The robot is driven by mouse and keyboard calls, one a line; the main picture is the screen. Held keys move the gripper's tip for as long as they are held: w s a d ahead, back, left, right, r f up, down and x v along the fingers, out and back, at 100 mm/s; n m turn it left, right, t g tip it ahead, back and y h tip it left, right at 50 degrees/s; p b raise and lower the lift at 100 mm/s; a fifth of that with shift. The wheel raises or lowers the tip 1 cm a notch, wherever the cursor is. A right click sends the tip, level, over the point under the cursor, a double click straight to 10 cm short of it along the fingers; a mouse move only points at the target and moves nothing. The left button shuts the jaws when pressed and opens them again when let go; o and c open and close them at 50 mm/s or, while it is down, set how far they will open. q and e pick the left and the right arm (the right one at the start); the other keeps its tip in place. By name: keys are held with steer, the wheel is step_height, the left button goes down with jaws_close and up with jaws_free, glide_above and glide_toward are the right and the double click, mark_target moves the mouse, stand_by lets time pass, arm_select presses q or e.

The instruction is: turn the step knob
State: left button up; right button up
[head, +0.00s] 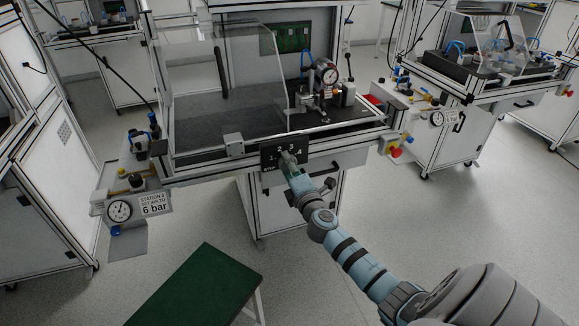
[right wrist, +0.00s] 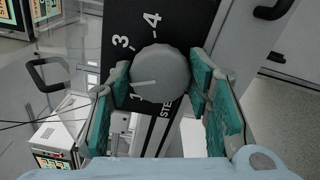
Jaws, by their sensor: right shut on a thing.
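The step knob (right wrist: 162,72) is a round grey knob with a white pointer line, on a black panel (head: 270,153) at the front of the middle station. In the right wrist view its pointer faces left, close to the "1"; the "3" and "4" show above. The spot between "1" and "3" is covered by a finger. My right gripper (head: 289,159) is shut on the knob, with its green pads (right wrist: 216,100) on either side. In the head view the gripper mostly hides the knob. My left gripper is not in view.
A clear guard (head: 225,85) stands on the station left of a dial gauge (head: 327,74). A drawer handle (head: 322,166) is just right of the gripper. A pressure gauge (head: 119,211) and "6 bar" sign (head: 154,204) are at left. A green-topped table (head: 200,285) stands in front.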

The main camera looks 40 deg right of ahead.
steer(key=o, duration=1.1)
steer(key=shift+o, duration=0.2)
steer(key=v, duration=1.2)
